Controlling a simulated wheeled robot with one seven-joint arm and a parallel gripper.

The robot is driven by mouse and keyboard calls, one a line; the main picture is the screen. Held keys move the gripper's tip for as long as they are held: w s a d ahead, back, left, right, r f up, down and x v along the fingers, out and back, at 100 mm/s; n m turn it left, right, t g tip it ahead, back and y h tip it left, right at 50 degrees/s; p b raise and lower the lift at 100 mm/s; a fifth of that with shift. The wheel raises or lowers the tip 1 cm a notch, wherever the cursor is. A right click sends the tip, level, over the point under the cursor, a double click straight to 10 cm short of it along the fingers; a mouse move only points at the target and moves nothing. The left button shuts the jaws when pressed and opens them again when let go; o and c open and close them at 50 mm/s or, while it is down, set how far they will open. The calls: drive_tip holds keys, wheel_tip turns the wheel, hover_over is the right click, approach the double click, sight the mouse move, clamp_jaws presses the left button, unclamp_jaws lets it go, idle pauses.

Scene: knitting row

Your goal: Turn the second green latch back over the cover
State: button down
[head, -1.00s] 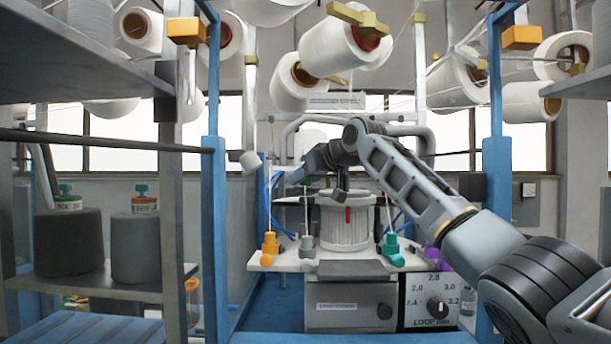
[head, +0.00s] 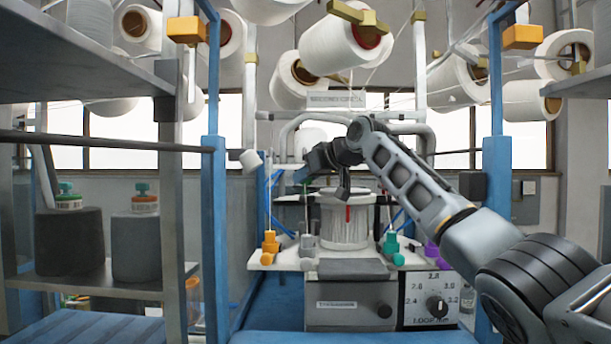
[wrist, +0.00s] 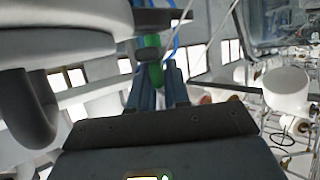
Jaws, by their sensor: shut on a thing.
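In the wrist view a green latch (wrist: 154,72) stands between the two fingertips of my gripper (wrist: 157,85), which is shut on it. A dark band lies across the latch. In the head view my gripper (head: 303,174) is at the upper left of the white ribbed cylinder (head: 345,225) with a red mark. The latch is too small to make out clearly there. I cannot tell which part is the cover, nor the latch's exact angle over it. A second green latch does not show clearly.
Large pale rounded parts (wrist: 60,50) crowd the wrist view's upper left. Orange (head: 270,246), grey, teal (head: 391,245) and purple pieces stand along the white table (head: 290,262). Yarn cones (head: 340,45) hang above. Blue posts (head: 213,200) flank the machine.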

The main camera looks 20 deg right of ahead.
drive_tip(key=shift+n+y, duration=0.4)
drive_tip(key=c, duration=1.2)
unclamp_jaws()
drive_tip(key=shift+b+v, duration=1.25)
drive_tip(key=shift+v, duration=2.65)
drive_tip(key=shift+o, duration=0.3)
